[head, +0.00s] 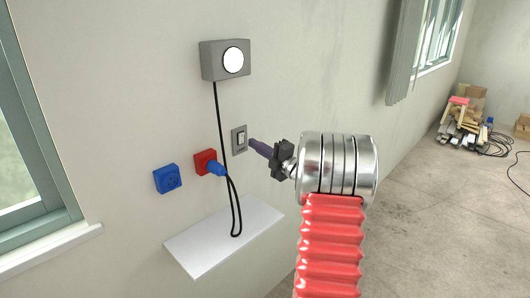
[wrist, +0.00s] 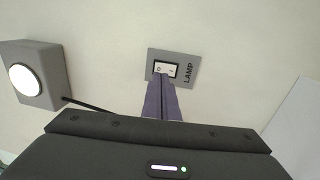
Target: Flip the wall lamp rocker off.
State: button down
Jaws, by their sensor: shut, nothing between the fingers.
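The lamp rocker (head: 241,138) is a white switch in a grey plate on the wall. In the wrist view the rocker (wrist: 166,69) sits in its plate (wrist: 184,62), which is marked LAMP. The wall lamp (head: 225,60) is a grey box with a bright white round face, above and left of the switch; it also shows in the wrist view (wrist: 30,75). My gripper (head: 251,143) is shut and empty, its purple fingers pointing at the plate. In the wrist view the fingertips (wrist: 163,78) overlap the rocker's lower edge; I cannot tell whether they touch it.
A black cord (head: 222,130) hangs from the lamp to a white shelf (head: 215,245). A red socket (head: 204,161) with a blue plug (head: 216,169) and a blue socket (head: 168,179) are left of the switch. The wall right of the switch is clear.

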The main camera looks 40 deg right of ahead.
aim_at(242, 136)
jog(key=shift+w+r, duration=0.15)
jog(key=shift+w, duration=0.9)
jog(key=shift+w+r, duration=0.15)
jog(key=shift+w, duration=0.85)
jog(key=shift+d, duration=0.1)
